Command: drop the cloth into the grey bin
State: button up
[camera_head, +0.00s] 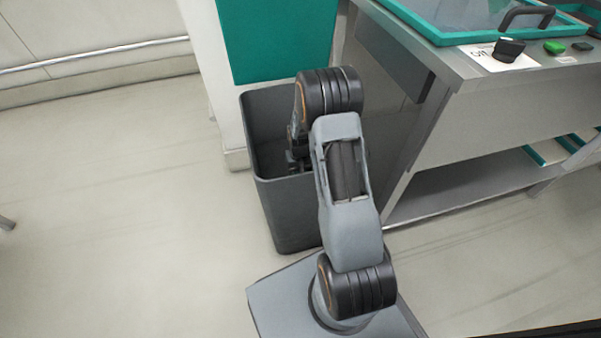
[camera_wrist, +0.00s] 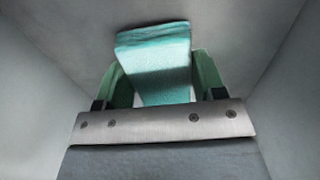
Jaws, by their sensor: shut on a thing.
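The grey bin (camera_head: 292,215) stands on the floor in front of my base, open at the top. In the wrist view its inner walls (camera_wrist: 35,85) surround my gripper. My gripper (camera_wrist: 153,85) points down inside the bin, its two green fingers shut on a teal cloth (camera_wrist: 155,50). The cloth is folded and held between the fingers, with its far end past the fingertips. In the head view my arm and the bin's wall hide the cloth and the fingertips.
A metal bench (camera_head: 470,110) with a teal-framed top, a black knob (camera_head: 508,50) and a green button (camera_head: 554,47) stands close to the bin's right. A white and teal cabinet (camera_head: 275,40) stands behind it. The floor to the left is clear.

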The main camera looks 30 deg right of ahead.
jog(key=shift+f, duration=0.15)
jog(key=shift+f+b, duration=0.35)
jog(key=shift+f, duration=0.1)
jog(key=o, duration=1)
jog(key=s+a+r+t+p, duration=0.1)
jog(key=s+a+r+p, duration=0.2)
jog(key=r, duration=0.9)
jog(key=s+a+r+p, duration=0.2)
jog(key=r+p, duration=0.1)
jog(key=r, duration=0.9)
jog(key=s+a+r+n+t, duration=0.1)
jog(key=s+a+r, duration=0.1)
jog(key=s, duration=0.4)
jog(key=s+a+r+n, duration=0.1)
jog(key=s+a+r, duration=0.2)
jog(key=s+r, duration=0.2)
jog(key=shift+s+a+r+t, duration=0.15)
jog(key=shift+s+a+t, duration=0.2)
jog(key=shift+s, duration=0.55)
